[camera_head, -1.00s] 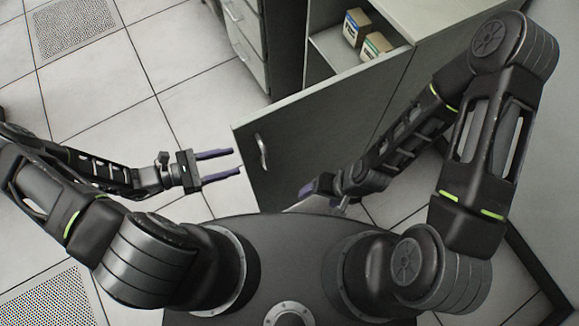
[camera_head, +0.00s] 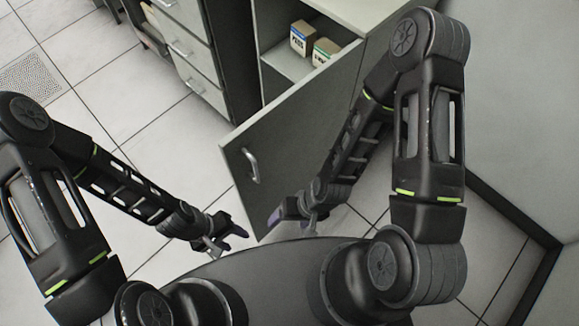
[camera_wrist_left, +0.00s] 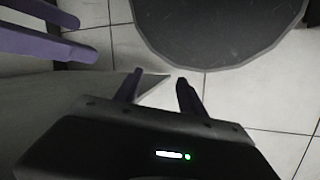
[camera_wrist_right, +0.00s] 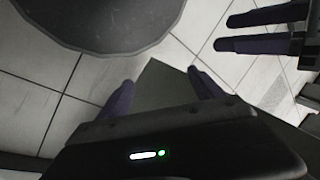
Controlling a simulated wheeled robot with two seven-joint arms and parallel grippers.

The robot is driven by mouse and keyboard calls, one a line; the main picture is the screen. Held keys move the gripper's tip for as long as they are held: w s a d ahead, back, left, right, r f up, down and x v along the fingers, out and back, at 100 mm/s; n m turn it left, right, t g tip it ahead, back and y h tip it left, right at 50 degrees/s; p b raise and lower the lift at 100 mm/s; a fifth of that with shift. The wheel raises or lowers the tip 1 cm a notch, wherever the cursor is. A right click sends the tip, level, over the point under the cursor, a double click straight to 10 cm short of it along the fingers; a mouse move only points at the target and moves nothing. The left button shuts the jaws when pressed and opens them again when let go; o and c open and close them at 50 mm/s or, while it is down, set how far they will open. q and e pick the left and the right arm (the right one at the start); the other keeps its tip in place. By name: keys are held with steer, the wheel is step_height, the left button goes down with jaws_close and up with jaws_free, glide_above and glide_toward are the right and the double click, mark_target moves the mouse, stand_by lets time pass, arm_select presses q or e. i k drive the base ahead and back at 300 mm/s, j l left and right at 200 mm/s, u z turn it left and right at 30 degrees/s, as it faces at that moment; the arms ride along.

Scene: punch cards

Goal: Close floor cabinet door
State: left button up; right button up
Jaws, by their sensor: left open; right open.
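The floor cabinet door (camera_head: 300,125) stands open, a grey panel angled out from the cabinet (camera_head: 385,12). Its curved handle (camera_head: 251,164) is near the free edge. My left gripper (camera_head: 240,225) is open and empty beside the lower free edge of the door. In the left wrist view its fingers (camera_wrist_left: 158,80) are apart, with the door's grey panel (camera_wrist_left: 60,110) to their left. My right gripper (camera_head: 275,214) is open in front of the door's lower part. In the right wrist view its fingers (camera_wrist_right: 160,82) are apart, with a grey panel corner between them. Contact cannot be told.
Two small boxes (camera_head: 302,38) (camera_head: 325,50) stand inside the cabinet. A drawer unit (camera_head: 185,45) is to the left of the opening. A wall (camera_head: 520,100) is on the right. Tiled floor (camera_head: 120,110) is clear on the left.

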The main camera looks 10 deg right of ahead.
mark_target(274, 154)
steer(key=l+u, duration=0.3)
steer(key=l, duration=0.2)
steer(key=l+u, duration=0.35)
steer(key=l, duration=0.2)
steer(key=l+u, duration=0.3)
steer(key=l, duration=0.25)
steer(key=k+l+u, duration=0.15)
steer(key=l+u, duration=0.15)
steer(key=l, duration=0.2)
steer(key=k+l+u, duration=0.15)
steer(key=l+u, duration=0.2)
steer(key=l, duration=0.15)
